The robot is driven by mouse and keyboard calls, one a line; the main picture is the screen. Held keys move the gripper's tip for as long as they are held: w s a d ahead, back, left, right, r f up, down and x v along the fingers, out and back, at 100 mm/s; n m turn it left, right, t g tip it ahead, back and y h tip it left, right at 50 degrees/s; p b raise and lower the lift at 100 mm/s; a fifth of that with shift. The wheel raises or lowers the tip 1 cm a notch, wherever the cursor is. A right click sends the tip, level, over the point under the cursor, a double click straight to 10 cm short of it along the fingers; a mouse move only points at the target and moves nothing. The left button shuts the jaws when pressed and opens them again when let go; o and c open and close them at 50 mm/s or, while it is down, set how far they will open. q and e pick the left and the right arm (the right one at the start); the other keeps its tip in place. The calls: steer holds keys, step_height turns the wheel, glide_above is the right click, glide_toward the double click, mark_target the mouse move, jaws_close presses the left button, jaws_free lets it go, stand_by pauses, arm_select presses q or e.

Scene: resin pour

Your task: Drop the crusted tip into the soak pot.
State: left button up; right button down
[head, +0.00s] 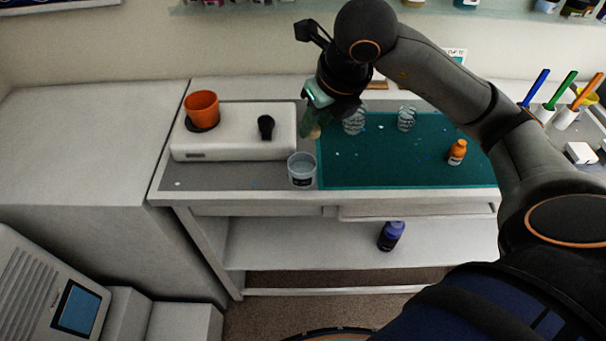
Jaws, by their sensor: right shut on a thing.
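My right gripper (317,98) is over the back of the bench, its jaws pointing down. It is shut on a small greenish piece with a tan, crusty-looking end (314,132), which I take as the crusted tip; the jaws partly hide it. A clear, pale pot with a dark label (302,171), likely the soak pot, stands upright at the bench's front, left of the green mat. In the picture the held piece is above and slightly right of this pot, apart from it. My left gripper is not in view.
A white box (232,146) at left bears an orange cup (202,106) and a black object (265,127). The green mat (400,170) holds two clear ribbed cups (354,122) (406,118) and an orange bottle (457,152). A purple bottle (391,236) stands on the lower shelf.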

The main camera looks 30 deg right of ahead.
mark_target(317, 134)
step_height(317, 134, down, 3)
steer(key=shift+f+b, duration=0.2)
steer(key=shift+b, duration=0.6)
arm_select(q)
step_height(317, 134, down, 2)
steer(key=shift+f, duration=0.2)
arm_select(e)
steer(key=c, duration=0.5)
jaws_free()
steer(key=shift+r, duration=0.15)
arm_select(q)
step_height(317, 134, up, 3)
steer(key=p, duration=0.2)
steer(key=shift+p, duration=0.4)
arm_select(e)
steer(key=v, duration=1.2)
steer(key=shift+r, duration=0.2)
steer(key=shift+s, duration=0.1)
